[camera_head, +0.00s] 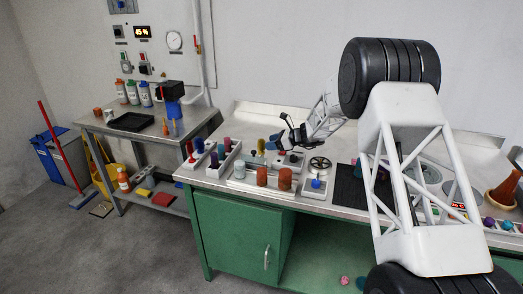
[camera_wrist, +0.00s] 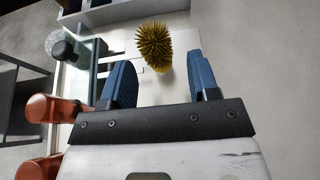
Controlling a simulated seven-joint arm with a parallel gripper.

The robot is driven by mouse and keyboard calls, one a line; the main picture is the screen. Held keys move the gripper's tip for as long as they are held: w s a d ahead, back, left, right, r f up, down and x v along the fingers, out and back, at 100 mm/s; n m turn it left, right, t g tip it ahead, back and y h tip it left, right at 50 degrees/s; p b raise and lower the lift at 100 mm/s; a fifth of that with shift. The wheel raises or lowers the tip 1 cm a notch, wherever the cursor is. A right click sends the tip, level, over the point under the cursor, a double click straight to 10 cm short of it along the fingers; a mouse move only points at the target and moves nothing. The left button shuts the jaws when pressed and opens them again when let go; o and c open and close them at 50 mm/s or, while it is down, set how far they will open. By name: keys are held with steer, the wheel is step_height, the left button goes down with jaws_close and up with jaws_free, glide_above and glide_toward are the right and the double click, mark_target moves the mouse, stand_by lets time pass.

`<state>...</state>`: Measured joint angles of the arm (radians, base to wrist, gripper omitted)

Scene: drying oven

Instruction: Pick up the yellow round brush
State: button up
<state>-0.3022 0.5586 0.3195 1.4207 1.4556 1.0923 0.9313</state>
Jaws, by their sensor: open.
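The yellow round brush (camera_wrist: 154,42) stands with its bristled head up in the wrist view, just beyond the gap between my fingertips. In the head view it is a small yellow shape (camera_head: 261,146) in the row of items on the green-fronted bench. My gripper (camera_wrist: 160,72) is open and empty, with one blue finger on each side of the brush in the picture. In the head view my gripper (camera_head: 277,142) is just right of the brush, above the bench. The lower part of the brush is hard to make out.
Reddish-brown jars (camera_head: 262,177) stand at the bench's front, and also show at the left of the wrist view (camera_wrist: 46,108). A white rack with coloured items (camera_head: 219,161) is to the left. A valve wheel (camera_head: 319,164) and dark mat (camera_head: 351,187) lie to the right.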

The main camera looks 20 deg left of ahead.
mark_target(262, 150)
steer(key=shift+s+x, duration=0.15)
steer(key=shift+x, duration=1.15)
steer(key=shift+s+x, duration=0.1)
steer(key=shift+x, duration=1.2)
steer(key=shift+f, duration=0.1)
steer(key=shift+d, duration=0.1)
steer(key=c, duration=1)
steer(key=shift+r, duration=5.05)
